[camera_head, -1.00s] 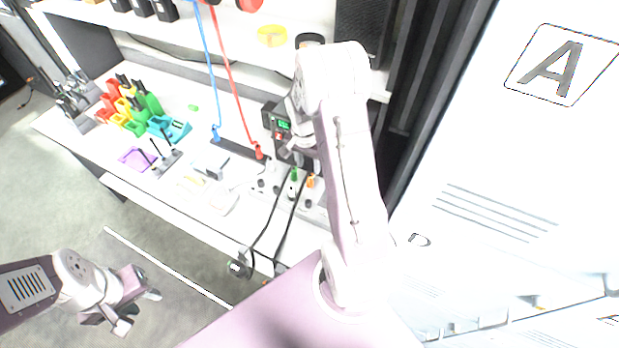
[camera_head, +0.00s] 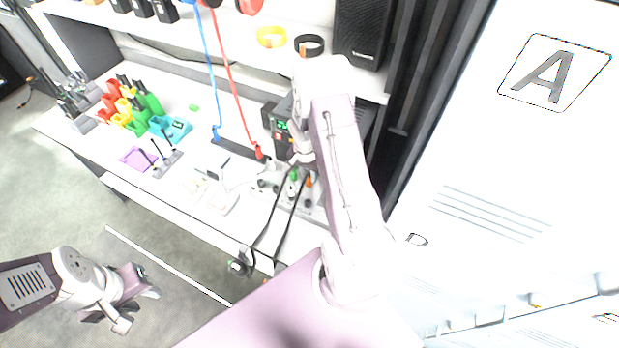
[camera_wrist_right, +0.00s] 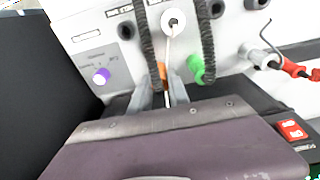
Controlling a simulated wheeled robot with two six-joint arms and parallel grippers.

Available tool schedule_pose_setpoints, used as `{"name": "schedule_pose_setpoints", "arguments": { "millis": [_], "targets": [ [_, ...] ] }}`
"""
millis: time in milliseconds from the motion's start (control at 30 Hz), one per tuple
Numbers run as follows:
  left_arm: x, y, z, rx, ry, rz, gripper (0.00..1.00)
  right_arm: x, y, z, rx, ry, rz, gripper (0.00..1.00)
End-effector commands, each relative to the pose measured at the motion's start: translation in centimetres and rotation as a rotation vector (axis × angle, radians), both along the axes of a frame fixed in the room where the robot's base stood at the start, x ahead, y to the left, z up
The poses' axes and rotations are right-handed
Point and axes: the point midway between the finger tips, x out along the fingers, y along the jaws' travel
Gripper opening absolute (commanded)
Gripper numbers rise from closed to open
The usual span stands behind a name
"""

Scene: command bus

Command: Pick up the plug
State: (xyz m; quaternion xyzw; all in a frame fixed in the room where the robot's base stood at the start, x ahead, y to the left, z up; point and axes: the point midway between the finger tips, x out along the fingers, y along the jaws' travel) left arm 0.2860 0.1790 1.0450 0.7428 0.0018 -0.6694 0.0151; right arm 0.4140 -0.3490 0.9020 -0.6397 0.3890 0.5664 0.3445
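An orange plug (camera_head: 309,182) and a green plug (camera_head: 293,175) are in the light grey panel (camera_head: 268,183) on the bench, with black cables. In the right wrist view, the orange plug (camera_wrist_right: 163,72) is just ahead of my right fingertips, and the green plug (camera_wrist_right: 196,70) is to its right. My right gripper (camera_wrist_right: 163,92) has its fingers apart, lined up with the orange plug; contact is unclear. In the head view my right gripper is mostly hidden behind its wrist. My left gripper (camera_head: 140,307) is open and empty, away from the bench at lower left.
A black box with a green display (camera_head: 282,126) stands behind the panel. Blue and red cables (camera_head: 233,96) hang from the shelf. Coloured bins (camera_head: 130,118) stand at left. Two black cable ends (camera_head: 238,267) hang over the bench's front edge. A red plug (camera_wrist_right: 297,70) shows at right in the wrist view.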

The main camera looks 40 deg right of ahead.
Motion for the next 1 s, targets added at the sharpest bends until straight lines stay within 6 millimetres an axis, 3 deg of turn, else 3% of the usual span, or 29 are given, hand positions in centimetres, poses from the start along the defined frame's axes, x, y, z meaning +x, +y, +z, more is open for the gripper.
{"name": "schedule_pose_setpoints", "arguments": {
  "millis": [333, 567, 1000],
  "targets": [
    [0.0, 0.0, -0.1, 0.0, 0.0, 0.0, 0.36, 0.1, 0.0, 0.6, -0.002, -0.003, 0.0, 0.0],
    [0.0, 0.0, -0.9, 0.0, 0.0, 0.0, 0.36, 0.0, 0.1, 4.4, -0.002, -0.005, 0.0, 0.0],
    [0.0, 0.0, -2.4, 0.0, 0.0, 0.0, 0.36, -7.1, 5.8, 9.5, -0.001, -0.004, 0.001, 0.0]
  ]
}}
